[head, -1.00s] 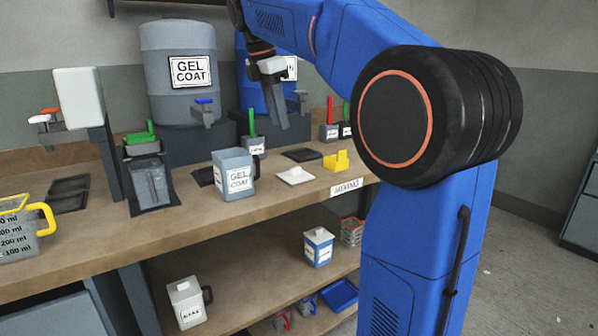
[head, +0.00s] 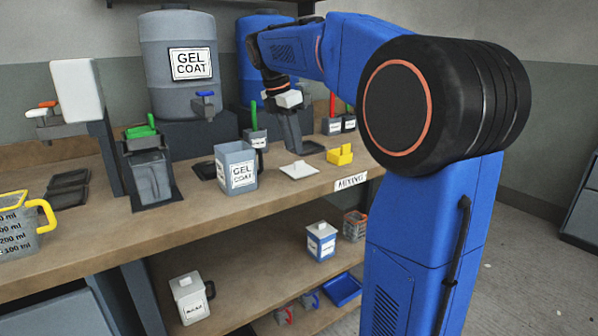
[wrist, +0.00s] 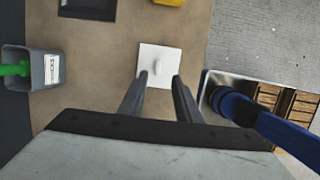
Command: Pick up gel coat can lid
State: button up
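The gel coat can lid is a white square plate with a small raised handle. It lies flat on the bench in the head view (head: 299,170), to the right of the open grey can labelled GEL COAT (head: 236,166). In the wrist view the lid (wrist: 150,66) lies just beyond my fingertips. My gripper (wrist: 158,82) is open, its two dark fingers apart with nothing between them. In the head view my gripper (head: 291,148) points down above and behind the lid, apart from it.
A yellow block-like object (head: 340,154) sits to the right of the lid. A small grey container with a green handle (head: 256,137) stands behind the can. A grey tank (head: 180,100) stands at the back. Bare bench lies in front of the lid.

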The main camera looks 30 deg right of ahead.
aim_at(298, 162)
jog(key=shift+x, duration=2.9)
jog(key=shift+w+d, duration=0.15)
jog(key=shift+r, duration=0.1)
grip_shut()
